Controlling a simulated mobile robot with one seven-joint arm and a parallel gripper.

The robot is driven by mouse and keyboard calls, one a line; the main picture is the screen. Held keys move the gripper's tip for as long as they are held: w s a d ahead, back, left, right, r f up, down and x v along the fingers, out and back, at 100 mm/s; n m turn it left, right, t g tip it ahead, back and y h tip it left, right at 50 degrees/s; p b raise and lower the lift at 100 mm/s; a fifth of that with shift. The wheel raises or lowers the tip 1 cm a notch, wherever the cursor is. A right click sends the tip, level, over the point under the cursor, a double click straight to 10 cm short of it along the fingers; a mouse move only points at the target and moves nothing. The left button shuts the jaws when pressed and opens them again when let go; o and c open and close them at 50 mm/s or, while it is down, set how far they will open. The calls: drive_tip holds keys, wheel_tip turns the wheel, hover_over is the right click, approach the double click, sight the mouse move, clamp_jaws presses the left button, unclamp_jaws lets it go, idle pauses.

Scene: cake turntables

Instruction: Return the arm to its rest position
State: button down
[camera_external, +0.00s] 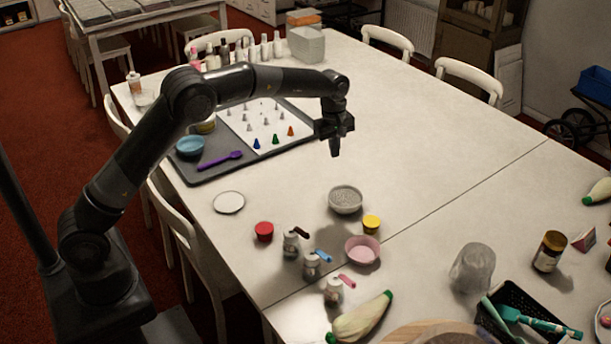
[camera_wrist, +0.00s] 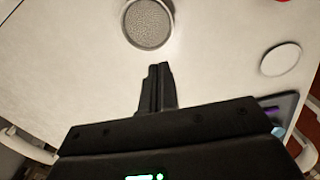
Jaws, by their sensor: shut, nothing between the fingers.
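My black arm reaches from its base at the lower left out over the white table (camera_external: 420,140). My gripper (camera_external: 335,153) hangs pointing down above the table, to the right of the grey tray (camera_external: 200,172). In the wrist view my gripper (camera_wrist: 158,70) has its two fingers together, with nothing between them. The round grey turntable or sieve-like dish (camera_external: 346,199) stands on the table below and nearer the camera than the gripper. It also shows in the wrist view (camera_wrist: 148,24), beyond the fingertips and apart from them.
A blue bowl (camera_external: 190,146) and a purple spatula (camera_external: 220,160) lie on the tray. A white disc (camera_external: 229,202), red cup (camera_external: 264,231), yellow cup (camera_external: 371,224) and pink bowl (camera_external: 362,249) stand nearer. Bottles line the far left edge. The table's right middle is clear.

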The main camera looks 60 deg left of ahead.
drive_tip(key=s+a+r+m+t, duration=0.15)
drive_tip(key=s+r+m, duration=0.25)
drive_tip(key=s+r, duration=0.6)
drive_tip(key=s+a+r+m+t, duration=0.1)
drive_tip(key=s+a+r+m, duration=0.15)
drive_tip(key=s+r, duration=0.7)
drive_tip(key=s+f+m, duration=0.2)
drive_tip(key=s+m, duration=0.1)
drive_tip(key=s, duration=0.6)
drive_tip(key=s+f+m+t, duration=0.1)
drive_tip(key=s+f+m, duration=0.1)
drive_tip(key=s, duration=0.7)
drive_tip(key=s+f+m+t, duration=0.1)
drive_tip(key=s+m, duration=0.3)
drive_tip(key=s, duration=0.6)
drive_tip(key=shift+f, duration=0.6)
